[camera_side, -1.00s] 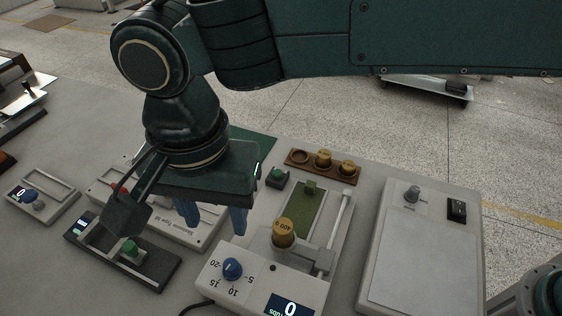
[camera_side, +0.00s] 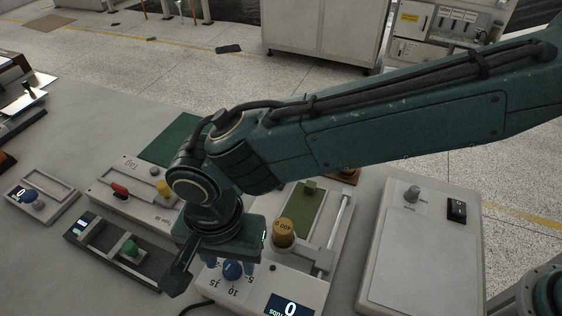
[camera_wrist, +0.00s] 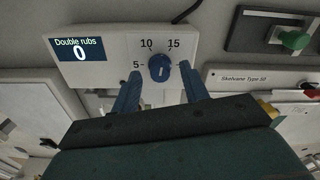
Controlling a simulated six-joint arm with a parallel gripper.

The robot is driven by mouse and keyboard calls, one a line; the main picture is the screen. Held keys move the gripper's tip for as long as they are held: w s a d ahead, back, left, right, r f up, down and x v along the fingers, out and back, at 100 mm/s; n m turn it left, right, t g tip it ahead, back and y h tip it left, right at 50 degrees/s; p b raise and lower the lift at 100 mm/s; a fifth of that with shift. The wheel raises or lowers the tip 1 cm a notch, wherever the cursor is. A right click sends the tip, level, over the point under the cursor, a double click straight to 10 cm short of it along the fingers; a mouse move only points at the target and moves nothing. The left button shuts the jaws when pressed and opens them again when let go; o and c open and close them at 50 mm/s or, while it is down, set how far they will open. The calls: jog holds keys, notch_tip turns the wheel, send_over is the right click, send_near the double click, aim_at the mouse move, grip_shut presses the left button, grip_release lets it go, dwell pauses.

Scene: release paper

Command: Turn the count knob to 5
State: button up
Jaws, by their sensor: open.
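The blue count knob (camera_wrist: 160,67) sits on a pale instrument, with 5, 10 and 15 printed around it. A pale mark on the knob faces down in the wrist view, away from the numbers. The display (camera_wrist: 80,50) on the same instrument reads "Double rubs 0". The knob also shows in the side view (camera_side: 232,269), just below my gripper. My gripper (camera_wrist: 160,72) is open, with one blue finger on each side of the knob. Gaps show between fingers and knob. The right finger hides the number there.
The instrument's yellow-brown weight (camera_side: 283,233) stands close to the right of my gripper in the side view. A device with a green knob (camera_side: 129,249) lies to the left. A grey box (camera_side: 418,250) stands further right.

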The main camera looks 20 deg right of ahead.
jog(key=shift+f, duration=0.2)
grip_shut()
